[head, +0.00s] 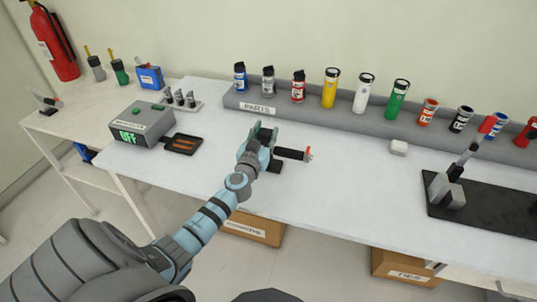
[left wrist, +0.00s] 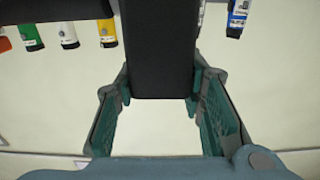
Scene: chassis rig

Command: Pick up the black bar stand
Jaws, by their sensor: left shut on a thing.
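My left gripper (head: 262,137) is over the middle of the white table, its fingers partly hidden by my own wrist. The black bar stand (head: 289,154) shows just right of the gripper as a short black bar with an orange-red tip and a dark piece below. In the left wrist view, a broad black block (left wrist: 155,50) of it lies between the two green finger pads (left wrist: 160,110), and the gripper is shut on it. I cannot tell whether the stand touches the table. My right gripper is in neither view.
A grey rack marked PARTS (head: 330,114) with several canisters runs along the wall. A grey OFF box (head: 140,128) and a small black tray (head: 184,144) stand left. A black plate with a lever (head: 480,210) lies right.

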